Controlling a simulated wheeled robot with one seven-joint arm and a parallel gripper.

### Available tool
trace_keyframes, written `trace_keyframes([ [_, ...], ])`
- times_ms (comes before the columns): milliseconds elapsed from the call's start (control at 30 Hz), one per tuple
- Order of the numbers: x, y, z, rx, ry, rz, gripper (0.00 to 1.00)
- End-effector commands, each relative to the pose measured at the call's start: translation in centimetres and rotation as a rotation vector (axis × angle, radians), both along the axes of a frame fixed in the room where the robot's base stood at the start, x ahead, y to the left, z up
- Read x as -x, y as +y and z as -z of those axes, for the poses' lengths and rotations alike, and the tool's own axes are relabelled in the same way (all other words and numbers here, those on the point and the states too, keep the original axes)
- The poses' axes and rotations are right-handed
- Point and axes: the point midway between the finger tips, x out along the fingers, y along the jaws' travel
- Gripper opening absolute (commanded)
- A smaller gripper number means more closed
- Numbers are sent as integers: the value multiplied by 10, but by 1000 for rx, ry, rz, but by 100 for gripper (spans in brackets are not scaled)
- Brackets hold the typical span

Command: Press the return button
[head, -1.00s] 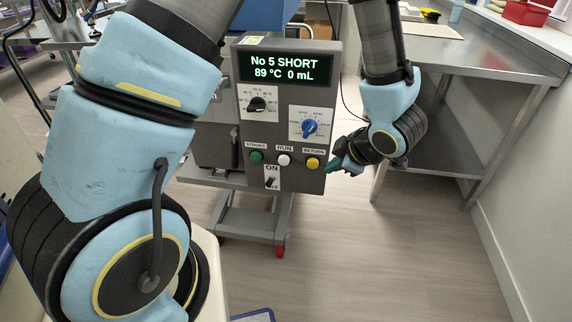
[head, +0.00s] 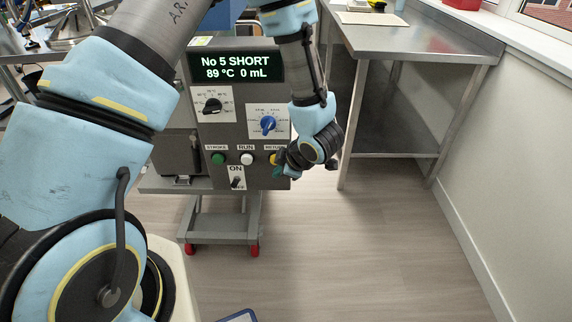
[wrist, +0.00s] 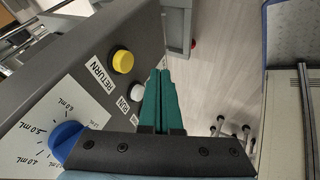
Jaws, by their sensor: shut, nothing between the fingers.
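The yellow return button (head: 273,158) sits at the right end of the button row on the grey control panel (head: 240,101). My gripper partly covers it in the head view. It shows whole in the wrist view (wrist: 123,61), beside the "RETURN" label. My gripper (head: 281,172) is at the panel's lower right, just by the button. In the wrist view its green fingers (wrist: 161,72) are closed together and empty. Their tips lie to the right of the yellow button in that picture. I cannot tell whether they touch the panel.
The white run button (head: 247,158) and green stroke button (head: 218,159) are beside it. A blue knob (head: 268,124), a black knob (head: 211,106) and an on/off switch (head: 237,183) are on the panel. A steel table (head: 420,42) stands right.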

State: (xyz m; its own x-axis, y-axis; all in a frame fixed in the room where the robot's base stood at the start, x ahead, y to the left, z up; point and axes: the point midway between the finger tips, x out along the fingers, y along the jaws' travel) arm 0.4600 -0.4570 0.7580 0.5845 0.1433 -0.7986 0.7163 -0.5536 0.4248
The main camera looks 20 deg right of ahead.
Motion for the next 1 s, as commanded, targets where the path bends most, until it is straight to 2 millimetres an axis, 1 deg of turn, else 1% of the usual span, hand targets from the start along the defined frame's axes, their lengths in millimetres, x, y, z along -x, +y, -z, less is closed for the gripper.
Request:
trace_keyframes([
  [33,-5,2,8,-2,3,-2,0],
  [100,-16,-5,3,2,0,-2,0],
  [200,-28,-10,3,2,0,-2,0],
  [300,-35,-14,4,1,0,0,0],
  [433,-40,-16,5,-1,0,1,0],
  [767,-41,-17,4,-1,0,1,0],
  [933,-57,-24,3,1,-1,0,0],
  [1000,-60,-26,4,2,-2,1,0],
])
